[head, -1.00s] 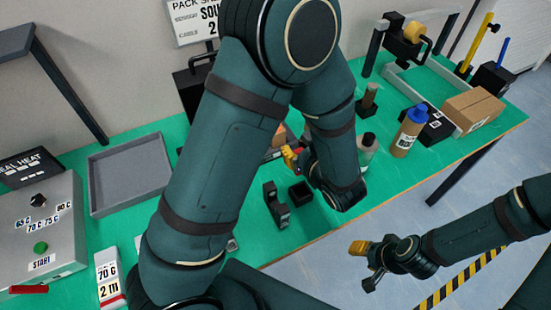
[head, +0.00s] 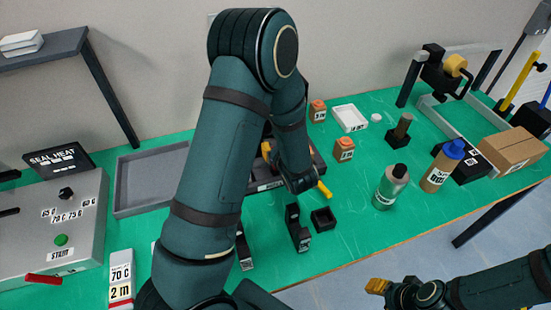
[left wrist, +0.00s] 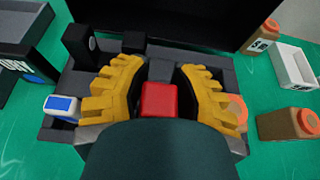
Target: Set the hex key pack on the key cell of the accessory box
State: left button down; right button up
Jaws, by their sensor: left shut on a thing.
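My left gripper (left wrist: 160,95) is shut on a small red block, which I take to be the hex key pack (left wrist: 161,100). Its yellow fingers stand on both sides of the pack. They are over the dark grey accessory box (left wrist: 60,134), which has raised compartments. I cannot tell whether the pack touches the box or which cell lies under it. In the head view my left arm hides most of the box (head: 318,160) and the pack. My right gripper (head: 378,286) is at the lower right, clear of the table; its opening does not show.
A blue-and-white item (left wrist: 62,105) lies at the box's left. Orange-brown containers (head: 344,149) and a white tray (head: 350,118) stand right of the box. A black holder (head: 298,228) and a small black bin (head: 323,219) stand in front. Bottles (head: 390,187) stand farther right.

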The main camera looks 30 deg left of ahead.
pick_arm(q)
jog(key=shift+f+b, duration=0.35)
jog(key=shift+f, duration=1.6)
jog(key=shift+f, duration=0.2)
jog(key=c, duration=0.7)
grip_release()
jog(key=shift+r, duration=0.1)
